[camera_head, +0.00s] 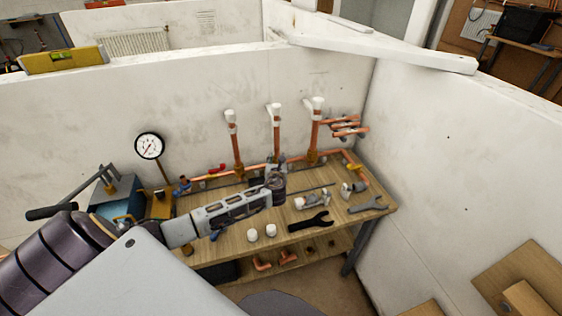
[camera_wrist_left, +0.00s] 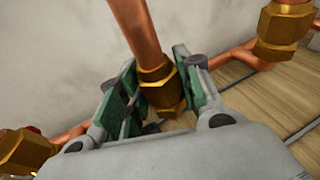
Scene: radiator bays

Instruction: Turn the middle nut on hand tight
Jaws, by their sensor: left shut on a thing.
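The middle copper pipe (camera_head: 276,135) stands upright against the white wall, with a white cap on top. Its brass nut (camera_wrist_left: 160,85) shows in the left wrist view, around the foot of the pipe. My left gripper (camera_head: 274,169) reaches in from the left to the foot of this pipe, and it mostly hides the nut in the head view. In the left wrist view the green-padded fingers of my left gripper (camera_wrist_left: 158,88) stand on both sides of the nut and are shut on it. My right gripper is not in view.
Similar copper risers stand to the left (camera_head: 236,145) and right (camera_head: 314,140). A pressure gauge (camera_head: 149,146) is at the left.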

